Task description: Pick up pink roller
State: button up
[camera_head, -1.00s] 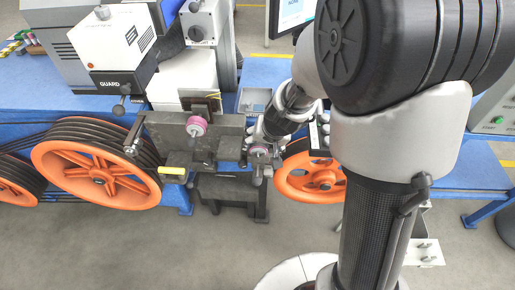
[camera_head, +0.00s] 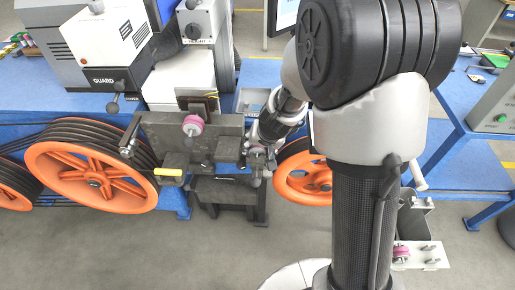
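A pink roller (camera_head: 193,125) sits on the front of the dark metal block (camera_head: 215,142) at the machine, left of my arm. My gripper (camera_head: 257,160) is at the right end of this block, pointing away from me and down. The fingers are small and partly hidden by my wrist, so I cannot tell whether they are open or shut, or whether they hold anything. Another pink roller (camera_head: 401,250) shows at the lower right on a light metal bracket (camera_head: 432,262), partly hidden by my arm.
A large orange wheel (camera_head: 95,180) with black cable stands left of the block. A smaller orange wheel (camera_head: 303,180) is just right of my gripper, partly behind my arm. A yellow handle (camera_head: 168,172) juts out at the block's lower left. Grey floor (camera_head: 100,250) is clear in front.

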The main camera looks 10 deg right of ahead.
jog(key=c, duration=0.6)
jog(key=shift+c, duration=0.2)
notch_tip(320, 180, up, 25)
jog(key=p, duration=1.7)
jog(key=shift+p, duration=0.4)
